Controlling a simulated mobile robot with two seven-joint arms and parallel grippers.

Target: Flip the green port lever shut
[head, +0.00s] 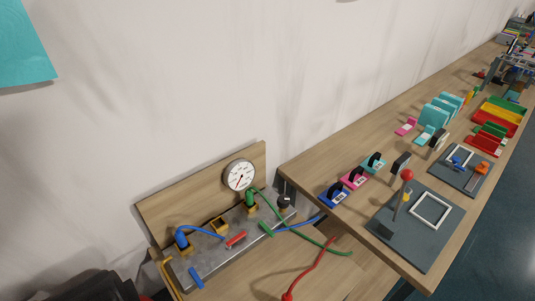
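The grey metal port panel (212,258) lies on the lower wooden bench at the lower middle. The green port (250,198) is near its right part, below a round pressure gauge (240,175). A green hose runs from this port to the right. The green lever (266,229) is on the panel's front side, angled toward the front right; its exact position is too small to tell. A red lever (236,239) and a blue lever (196,277) are to its left. Neither of my grippers is in view.
A blue port (181,240) and a yellow port (219,226) share the panel. A black knob (284,201) is at its right end. A red hose (312,270) lies on the bench. A higher table (322,160) on the right holds several coloured fixtures and a red-knobbed stick (407,175).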

